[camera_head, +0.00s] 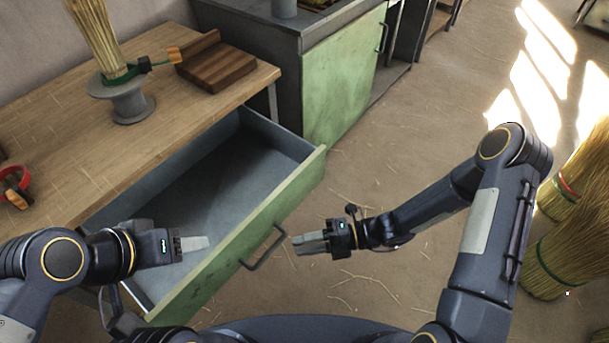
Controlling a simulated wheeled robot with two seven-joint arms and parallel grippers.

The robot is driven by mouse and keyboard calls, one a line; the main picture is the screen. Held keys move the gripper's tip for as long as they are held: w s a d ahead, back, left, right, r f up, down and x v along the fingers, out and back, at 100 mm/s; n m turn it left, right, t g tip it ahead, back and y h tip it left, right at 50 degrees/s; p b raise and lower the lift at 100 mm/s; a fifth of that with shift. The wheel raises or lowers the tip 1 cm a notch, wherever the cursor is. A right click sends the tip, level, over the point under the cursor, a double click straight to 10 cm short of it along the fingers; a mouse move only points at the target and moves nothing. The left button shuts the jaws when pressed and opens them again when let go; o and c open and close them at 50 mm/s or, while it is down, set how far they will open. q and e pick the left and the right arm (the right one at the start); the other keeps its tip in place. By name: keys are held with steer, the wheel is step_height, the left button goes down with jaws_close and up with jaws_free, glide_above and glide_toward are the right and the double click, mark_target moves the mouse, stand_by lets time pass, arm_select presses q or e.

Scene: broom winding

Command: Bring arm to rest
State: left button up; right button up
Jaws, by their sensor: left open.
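My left gripper (207,243) hangs over the open drawer (290,187), near its front left part. Its jaws are open, with nothing visible between them. My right gripper (296,243) is to the right of the drawer front, above the floor and pointing left. It looks empty; the two fingers overlap in this view, so the gap between them is unclear. The drawer looks empty and is pulled out from under the wooden workbench (60,165). A metal bar handle (262,250) is on its green front, between the two grippers.
A straw bundle (96,40) bound in green stands upright on a grey pedestal (130,104). A wooden block (216,66) and a red-banded tool (16,188) lie on the bench. Green cabinet (343,85) stands behind. Straw bundles (575,255) stand at right. Middle floor is clear except for loose straws.

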steer(key=s+d+r+n+t+h, duration=0.5)
steer(key=d+r+n, duration=0.55)
steer(key=n, duration=0.65)
steer(key=s+d+r+n+t+h, duration=0.3)
steer(key=s+d+r+n+h, duration=0.3)
steer(key=d+r+n, duration=0.8)
steer(key=a+r+n+h+p, duration=0.1)
steer(key=a+r+n+p, duration=0.2)
steer(key=r+p, duration=1)
steer(key=a+p, duration=0.1)
steer(key=p, duration=0.2)
steer(key=shift+w+r, duration=0.2)
steer(key=shift+r, duration=0.05)
